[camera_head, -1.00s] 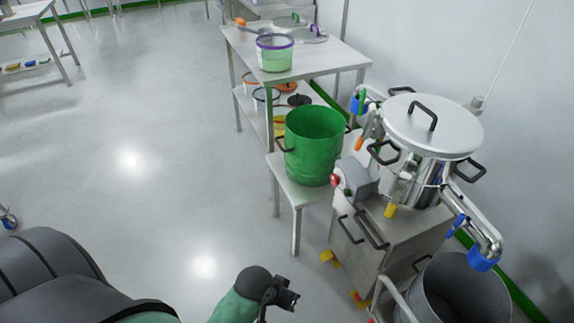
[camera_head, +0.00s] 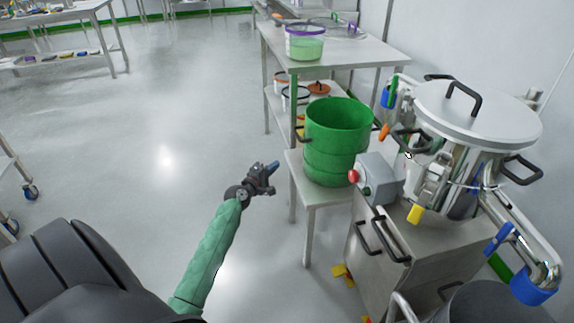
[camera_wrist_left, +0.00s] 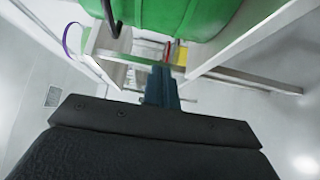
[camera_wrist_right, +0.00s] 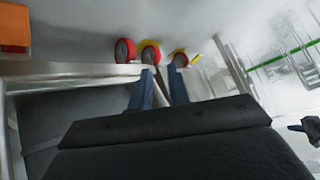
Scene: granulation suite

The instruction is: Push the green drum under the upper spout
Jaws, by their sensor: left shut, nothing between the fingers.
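The green drum (camera_head: 338,145) is open-topped with dark side handles and stands upright on a low metal stand (camera_head: 325,192). Its lower side fills the top of the left wrist view (camera_wrist_left: 185,15). My left gripper (camera_head: 273,166) is shut and empty, left of the drum and apart from it; its closed fingers show in the left wrist view (camera_wrist_left: 161,85). A blue-ended spout (camera_head: 386,97) is on the machine's far side, right of the drum; a lower blue-ended spout (camera_head: 533,284) is at lower right. My right gripper (camera_wrist_right: 160,88) has its fingers apart, with nothing seen between.
The steel machine (camera_head: 470,150) with a lidded pot, handles and a red-knobbed box (camera_head: 376,177) stands right of the drum. A table (camera_head: 345,48) with a purple-rimmed tub (camera_head: 304,42) is behind. A grey bin (camera_head: 485,303) sits at lower right.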

